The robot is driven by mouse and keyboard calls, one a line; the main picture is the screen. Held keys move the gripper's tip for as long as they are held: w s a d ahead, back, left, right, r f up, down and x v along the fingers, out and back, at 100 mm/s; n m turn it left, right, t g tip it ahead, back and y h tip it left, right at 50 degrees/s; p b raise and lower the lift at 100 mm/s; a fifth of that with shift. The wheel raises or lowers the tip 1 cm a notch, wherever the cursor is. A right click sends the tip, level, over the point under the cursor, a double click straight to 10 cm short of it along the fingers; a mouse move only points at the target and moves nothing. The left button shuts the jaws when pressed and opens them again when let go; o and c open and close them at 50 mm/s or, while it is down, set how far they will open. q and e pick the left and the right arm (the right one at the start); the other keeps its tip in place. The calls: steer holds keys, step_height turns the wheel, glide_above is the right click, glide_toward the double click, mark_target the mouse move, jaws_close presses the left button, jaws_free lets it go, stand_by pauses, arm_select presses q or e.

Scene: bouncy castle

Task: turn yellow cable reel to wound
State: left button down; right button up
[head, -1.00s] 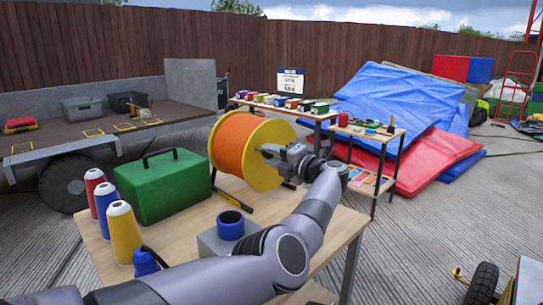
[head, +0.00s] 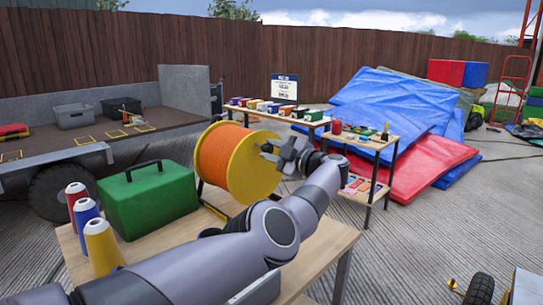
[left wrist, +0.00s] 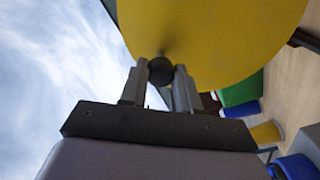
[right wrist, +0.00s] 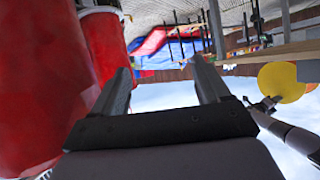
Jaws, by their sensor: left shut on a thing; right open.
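The yellow cable reel (head: 257,178) stands on the wooden table, wound with orange cable (head: 217,157). Its yellow side faces my left arm. My left gripper (head: 272,150) is at the upper part of that face. In the left wrist view, its fingers (left wrist: 161,88) are shut on a dark round knob (left wrist: 161,70) in front of the yellow face (left wrist: 215,30). The gripper hides part of the face in the head view. My right gripper (right wrist: 165,88) is open and empty; the reel also shows at the right of the right wrist view (right wrist: 281,82).
A green box (head: 150,198) and red, blue and yellow-topped cones (head: 102,245) stand left of the reel. My left arm crosses the table's front. Large red cylinders (right wrist: 55,70) are close left of my right gripper. A shelf (head: 385,150) stands behind.

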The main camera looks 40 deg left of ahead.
arm_select(q)
steer(key=shift+w+m, duration=0.25)
steer(key=shift+m, duration=0.05)
steer(key=shift+w+r, duration=0.1)
steer(key=shift+w, duration=0.05)
arm_select(e)
steer(key=shift+w+a+r, duration=0.2)
steer(key=shift+w, duration=0.4)
arm_select(q)
steer(key=c, duration=0.8)
jaws_free()
arm_select(e)
steer(key=shift+s, duration=0.1)
arm_select(q)
steer(key=shift+d, duration=0.1)
steer(key=shift+d, duration=0.3)
steer(key=d+p, duration=0.2)
steer(key=d, duration=0.4)
steer(key=shift+s+d, duration=0.2)
steer(key=shift+s, duration=0.15)
arm_select(e)
steer(key=shift+s+d+f, duration=0.1)
steer(key=shift+s+d, duration=0.3)
steer(key=shift+d, duration=0.4)
